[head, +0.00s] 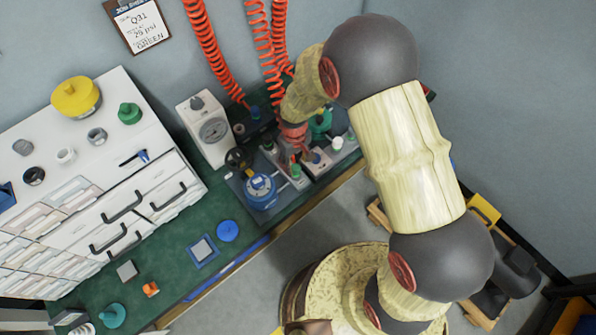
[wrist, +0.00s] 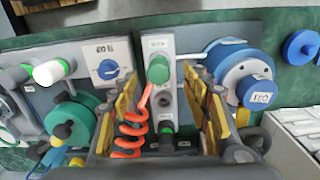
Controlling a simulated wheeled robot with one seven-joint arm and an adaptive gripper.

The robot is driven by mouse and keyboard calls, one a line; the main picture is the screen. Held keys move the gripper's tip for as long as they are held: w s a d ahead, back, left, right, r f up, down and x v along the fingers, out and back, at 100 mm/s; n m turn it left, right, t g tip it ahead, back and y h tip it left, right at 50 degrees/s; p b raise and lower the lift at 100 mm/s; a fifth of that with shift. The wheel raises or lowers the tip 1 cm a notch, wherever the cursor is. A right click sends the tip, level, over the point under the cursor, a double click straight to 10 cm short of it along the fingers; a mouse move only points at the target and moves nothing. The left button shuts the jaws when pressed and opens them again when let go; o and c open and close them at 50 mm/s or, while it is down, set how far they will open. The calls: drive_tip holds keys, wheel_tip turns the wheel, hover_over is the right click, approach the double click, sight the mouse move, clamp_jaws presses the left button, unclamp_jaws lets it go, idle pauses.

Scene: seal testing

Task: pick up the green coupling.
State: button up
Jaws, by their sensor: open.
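The green coupling (wrist: 158,68) is a short green cylinder standing on a grey plate in the wrist view. It shows small in the head view (head: 296,171), just below my gripper (head: 295,142). In the wrist view my gripper (wrist: 160,77) is open, with a yellow-padded finger on each side of the coupling's line. Nothing is held between the fingers. I cannot tell how far the fingertips are above the coupling. An orange coiled hose (wrist: 128,132) runs up close to the coupling; whether it joins it is unclear.
A blue round valve (wrist: 240,78) stands close on the right in the wrist view. A dial panel (wrist: 106,64), a white green-banded cap (wrist: 50,72) and a green wheel (wrist: 75,122) stand left. A gauge box (head: 210,128) and hanging orange hoses (head: 208,45) flank the fixture.

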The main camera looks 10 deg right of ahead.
sight(296, 167)
drive_tip(key=f, duration=0.2)
drive_tip(key=f+b, duration=0.2)
drive_tip(key=f, duration=0.1)
drive_tip(key=shift+w+f, duration=0.25)
drive_tip(key=shift+f, duration=0.05)
drive_tip(key=shift+r, duration=0.1)
drive_tip(key=c, duration=0.3)
clamp_jaws()
